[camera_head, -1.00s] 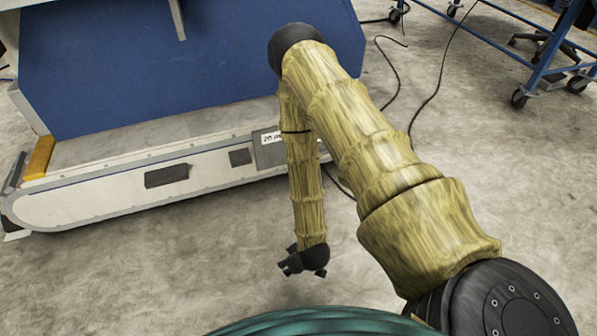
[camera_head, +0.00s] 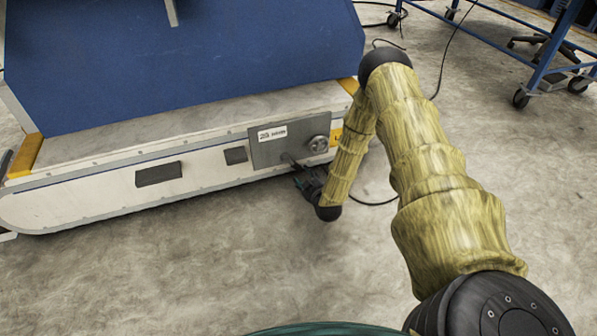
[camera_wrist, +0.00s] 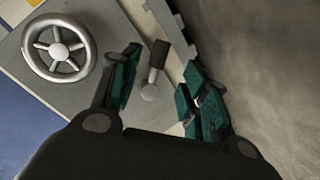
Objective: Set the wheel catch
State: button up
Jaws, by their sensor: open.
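In the wrist view a small lever (camera_wrist: 157,56), likely the wheel catch, has a dark handle and a round silver pivot on a grey panel (camera_wrist: 103,25). A silver spoked handwheel (camera_wrist: 59,50) sits to its left. My gripper (camera_wrist: 163,66) is open, with one teal-padded finger on each side of the lever; I cannot tell whether either touches it. In the head view the panel (camera_head: 270,152) and handwheel (camera_head: 318,144) show on the machine's front, and my gripper (camera_head: 303,178) is at the panel's lower edge. The lever is hard to make out there.
The blue machine (camera_head: 180,60) stands on a long white base (camera_head: 95,198). A blue wheeled cart (camera_head: 540,70) is at the upper right. Cables (camera_head: 443,65) lie on the floor (camera_head: 200,270), which is otherwise clear in front of the base.

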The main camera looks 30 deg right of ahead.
aim_at(298, 168)
jog(key=b+x, duration=0.2)
jog(key=x, duration=0.1)
jog(key=b+x, duration=0.1)
jog(key=x, duration=0.3)
jog(key=shift+w+f+b, duration=0.15)
jog(key=shift+f+b, duration=0.15)
jog(key=shift+b, duration=0.1)
jog(key=shift+w+d, duration=0.15)
jog(key=shift+w, duration=0.35)
grip_shut()
